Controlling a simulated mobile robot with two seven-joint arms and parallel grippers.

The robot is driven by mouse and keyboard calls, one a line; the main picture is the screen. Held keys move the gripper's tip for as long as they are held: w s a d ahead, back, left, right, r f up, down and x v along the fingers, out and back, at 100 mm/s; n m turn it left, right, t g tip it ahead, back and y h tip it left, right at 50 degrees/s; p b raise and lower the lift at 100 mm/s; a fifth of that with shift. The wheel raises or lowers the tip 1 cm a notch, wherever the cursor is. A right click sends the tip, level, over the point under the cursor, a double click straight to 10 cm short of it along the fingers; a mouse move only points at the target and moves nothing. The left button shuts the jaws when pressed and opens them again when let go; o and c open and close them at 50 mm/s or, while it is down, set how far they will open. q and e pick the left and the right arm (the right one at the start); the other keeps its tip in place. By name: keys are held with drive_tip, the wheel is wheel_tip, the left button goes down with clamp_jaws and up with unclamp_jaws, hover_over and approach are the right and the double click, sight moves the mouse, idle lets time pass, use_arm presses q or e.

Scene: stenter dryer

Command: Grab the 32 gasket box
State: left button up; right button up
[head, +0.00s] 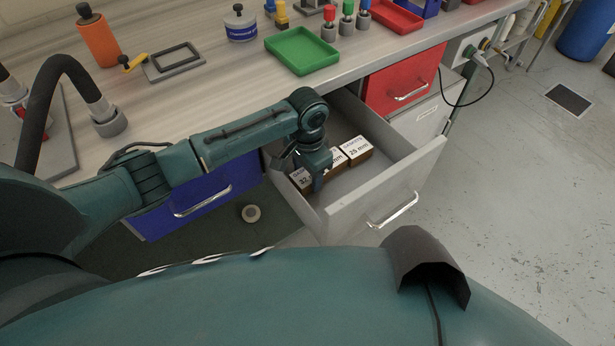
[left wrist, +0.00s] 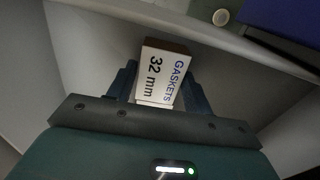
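The 32 mm gasket box (head: 301,179), brown with a white label, is in the open grey drawer (head: 375,192), at its left end. My left gripper (head: 311,184) reaches down into the drawer at this box and partly hides it. In the left wrist view the box (left wrist: 161,77) shows its label "GASKETS 32 mm" between the two fingers of the left gripper (left wrist: 161,85). My right gripper is not in view.
A 25 mm box (head: 356,150) and another gasket box (head: 337,158), partly hidden by my gripper, stand to the right in the drawer. The drawer walls surround my gripper. A green tray (head: 302,50) lies on the worktop above.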

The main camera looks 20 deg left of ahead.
use_arm(q)
drive_tip(key=c, duration=0.6)
drive_tip(key=shift+r, duration=0.1)
